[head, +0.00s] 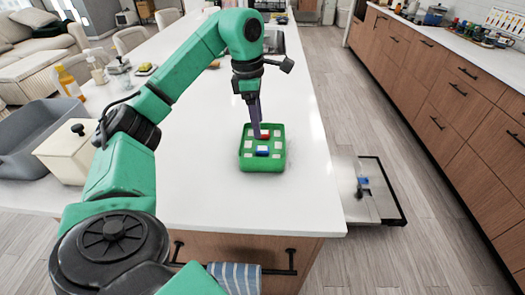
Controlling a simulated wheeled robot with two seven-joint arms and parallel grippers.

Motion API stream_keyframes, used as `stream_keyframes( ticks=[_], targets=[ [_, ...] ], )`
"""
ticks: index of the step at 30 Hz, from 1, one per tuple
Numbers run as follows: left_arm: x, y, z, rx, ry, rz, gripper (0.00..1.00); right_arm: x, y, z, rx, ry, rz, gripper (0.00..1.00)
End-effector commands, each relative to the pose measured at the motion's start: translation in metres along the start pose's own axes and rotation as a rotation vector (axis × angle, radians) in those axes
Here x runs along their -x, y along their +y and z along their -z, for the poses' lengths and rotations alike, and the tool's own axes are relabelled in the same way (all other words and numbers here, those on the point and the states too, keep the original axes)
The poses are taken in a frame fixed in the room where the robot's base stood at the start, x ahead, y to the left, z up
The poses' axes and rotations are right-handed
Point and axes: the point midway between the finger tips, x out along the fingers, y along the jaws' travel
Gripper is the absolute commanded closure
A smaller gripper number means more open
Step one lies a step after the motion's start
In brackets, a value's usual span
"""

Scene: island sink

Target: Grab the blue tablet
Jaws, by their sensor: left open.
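A small blue tablet (262,151) sits in the green tray (263,167) near the end of the white island. A red tablet (265,134) and several white ones are in the same tray. My left gripper (257,133) points down over the tray, its fingers beside the red tablet and behind the blue one. It is open; the gap between the fingers is hard to see from here. I cannot tell whether the fingertips touch the tray. My right gripper is out of view.
A cream canister (65,155) and a grey basin (38,137) stand at the left, with bottles (68,80) behind them. The countertop (300,190) around the tray is clear. Its edge drops off to the right. A striped towel (235,277) hangs in front.

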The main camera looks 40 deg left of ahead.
Motion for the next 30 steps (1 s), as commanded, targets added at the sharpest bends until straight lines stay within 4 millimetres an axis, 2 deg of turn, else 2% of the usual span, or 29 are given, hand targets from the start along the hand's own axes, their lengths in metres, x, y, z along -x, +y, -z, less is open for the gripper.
stream_keyframes(
  ticks=[1,3,8,14,21,23,24,27,30],
  targets=[
    [-0.013,-0.001,0.002,0.002,0.007,0.005,0.30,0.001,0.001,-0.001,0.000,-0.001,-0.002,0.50],
    [-0.024,-0.001,0.001,0.001,0.004,0.003,0.30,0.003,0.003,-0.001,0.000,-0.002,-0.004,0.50],
    [-0.043,0.000,0.000,0.002,0.003,0.003,0.30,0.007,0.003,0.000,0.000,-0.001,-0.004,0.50],
    [-0.080,0.002,-0.002,0.000,0.001,0.003,0.30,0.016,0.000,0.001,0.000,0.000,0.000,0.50],
    [-0.087,0.002,-0.002,0.000,-0.002,0.000,0.30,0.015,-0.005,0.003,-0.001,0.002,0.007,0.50],
    [-0.087,0.002,-0.002,0.000,-0.002,0.000,0.49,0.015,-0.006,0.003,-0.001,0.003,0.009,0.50],
    [-0.087,0.002,-0.002,0.000,-0.002,0.000,0.64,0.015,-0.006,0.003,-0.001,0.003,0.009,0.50],
    [-0.086,0.002,-0.003,0.000,-0.002,0.000,1.00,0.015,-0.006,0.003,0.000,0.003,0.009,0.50],
    [-0.086,0.003,-0.003,0.000,-0.002,0.000,1.00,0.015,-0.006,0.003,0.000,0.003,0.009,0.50]
  ],
)
